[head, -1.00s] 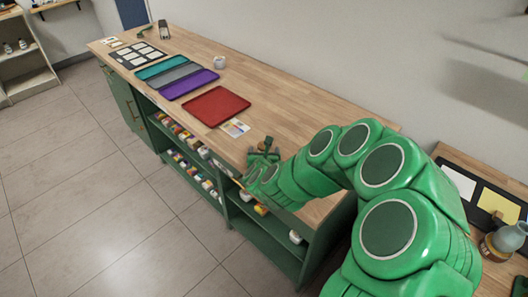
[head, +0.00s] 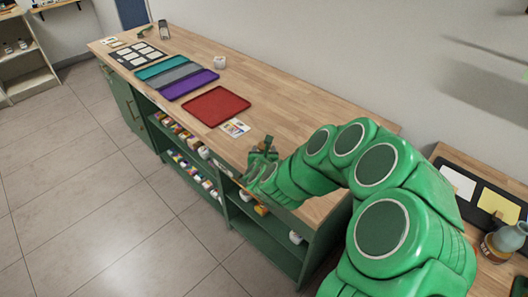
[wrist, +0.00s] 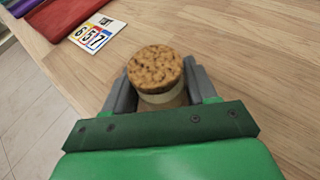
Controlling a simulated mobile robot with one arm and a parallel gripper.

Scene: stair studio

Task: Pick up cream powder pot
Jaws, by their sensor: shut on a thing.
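The cream powder pot (wrist: 158,98) shows in the wrist view as a pale cream body under a round, speckled cork lid (wrist: 156,68). My gripper (wrist: 160,88) is shut on it, with one grey finger on each side of the body. The lid stands above the fingertips. The pot's lower part is hidden by my gripper. In the head view my gripper (head: 262,152) is over the front edge area of the wooden counter, and I cannot make out the pot there. I cannot tell whether the pot's base touches the counter.
On the wooden counter (head: 290,108), a number card (head: 235,128) and a red tray (head: 216,106) lie left of my gripper. Purple, grey and teal trays, a white cup (head: 219,62) and a sample board (head: 138,55) are farther back. Shelves below hold several small pots.

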